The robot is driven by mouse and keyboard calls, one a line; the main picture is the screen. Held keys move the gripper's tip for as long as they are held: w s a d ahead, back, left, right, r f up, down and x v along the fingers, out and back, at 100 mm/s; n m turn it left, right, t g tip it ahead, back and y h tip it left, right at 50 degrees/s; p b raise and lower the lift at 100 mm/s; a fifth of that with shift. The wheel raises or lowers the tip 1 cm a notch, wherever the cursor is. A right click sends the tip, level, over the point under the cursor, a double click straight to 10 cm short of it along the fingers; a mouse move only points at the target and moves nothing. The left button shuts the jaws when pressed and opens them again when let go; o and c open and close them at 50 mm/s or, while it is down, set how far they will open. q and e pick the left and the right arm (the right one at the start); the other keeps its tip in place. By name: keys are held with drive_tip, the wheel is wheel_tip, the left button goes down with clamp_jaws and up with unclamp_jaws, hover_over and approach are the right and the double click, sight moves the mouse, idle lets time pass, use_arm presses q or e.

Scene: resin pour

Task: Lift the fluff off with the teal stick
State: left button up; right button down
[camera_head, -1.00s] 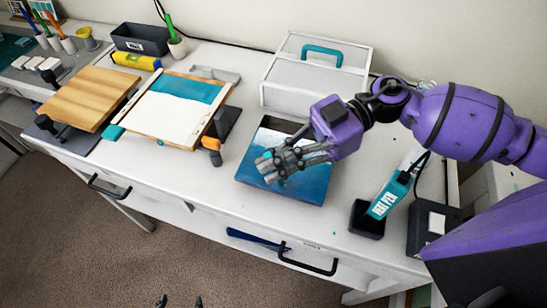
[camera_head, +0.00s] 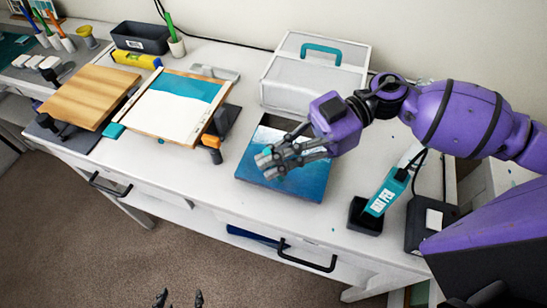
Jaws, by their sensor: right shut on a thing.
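A blue resin panel (camera_head: 310,183) in a shallow square frame lies on the white bench, left of the pen stand. My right gripper (camera_head: 267,163) reaches over it from the right, its fingers close together above the left part of the panel. The fluff is too small or hidden to tell. Two dark fingertips of my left gripper (camera_head: 179,298) show apart at the bottom edge, with nothing seen between them.
A white box with a teal handle (camera_head: 316,72) stands behind the panel. A teal heat pen (camera_head: 385,194) rests in a black stand at the right. A framed board (camera_head: 176,105) and a wooden board (camera_head: 90,96) lie to the left. Bench is clear between.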

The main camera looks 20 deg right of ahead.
drive_tip(key=shift+r+p, duration=1.25)
drive_tip(key=shift+r, duration=1.4)
use_arm(q)
drive_tip(key=w+r+t, duration=0.1)
drive_tip(key=w+r, duration=0.3)
drive_tip(key=r, duration=0.1)
drive_tip(key=shift+r, duration=0.15)
drive_tip(key=shift+a, duration=0.1)
use_arm(e)
drive_tip(key=shift+f, duration=0.1)
